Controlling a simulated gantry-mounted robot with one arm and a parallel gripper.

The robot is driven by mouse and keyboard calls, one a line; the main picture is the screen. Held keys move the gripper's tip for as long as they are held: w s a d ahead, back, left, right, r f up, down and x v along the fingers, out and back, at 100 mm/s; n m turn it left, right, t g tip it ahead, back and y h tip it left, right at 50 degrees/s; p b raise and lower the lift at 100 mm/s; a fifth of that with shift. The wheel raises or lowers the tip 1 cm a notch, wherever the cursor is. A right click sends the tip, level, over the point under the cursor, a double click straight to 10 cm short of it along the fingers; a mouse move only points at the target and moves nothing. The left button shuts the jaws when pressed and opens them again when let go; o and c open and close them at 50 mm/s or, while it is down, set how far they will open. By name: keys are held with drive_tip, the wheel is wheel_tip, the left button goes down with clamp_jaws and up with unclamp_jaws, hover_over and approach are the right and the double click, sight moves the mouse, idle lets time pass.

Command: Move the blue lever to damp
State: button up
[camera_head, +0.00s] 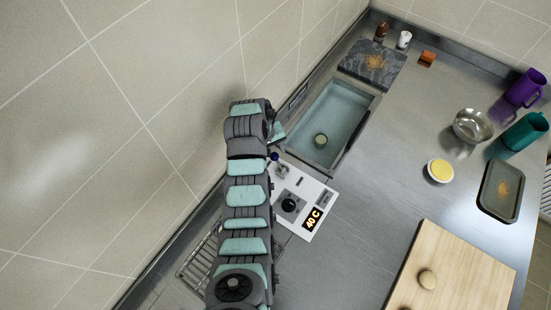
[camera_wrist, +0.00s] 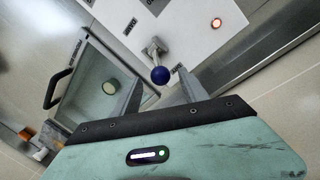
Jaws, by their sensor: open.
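The blue lever (camera_wrist: 159,75) is a dark blue ball on a short metal stem, standing out from a white control panel (camera_wrist: 190,25). In the head view the blue knob (camera_head: 274,156) shows just right of my arm, on the panel (camera_head: 312,190) with a black dial and a "40 C" display. My gripper (camera_wrist: 157,95) is open, with one finger on each side of the ball in the wrist view. Whether the fingers touch it I cannot tell. In the head view my gripper is mostly hidden behind my arm.
A sunken basin (camera_head: 333,120) with a small round item inside lies beyond the panel. A wire rack (camera_head: 200,255) is at lower left, and the tiled wall is close on the left. A cutting board (camera_head: 455,270) and bowl (camera_head: 473,126) stand to the right. The mid-counter is clear.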

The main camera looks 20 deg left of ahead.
sight(276, 161)
drive_tip(key=f, duration=0.3)
drive_tip(key=f+p, duration=0.1)
drive_tip(key=f, duration=0.1)
drive_tip(key=shift+w+d, duration=0.35)
drive_tip(key=shift+w+f, duration=0.15)
drive_tip(key=shift+f, duration=0.2)
drive_tip(key=shift+d+f, duration=0.1)
drive_tip(key=shift+f, duration=0.75)
clamp_jaws()
idle(0.4)
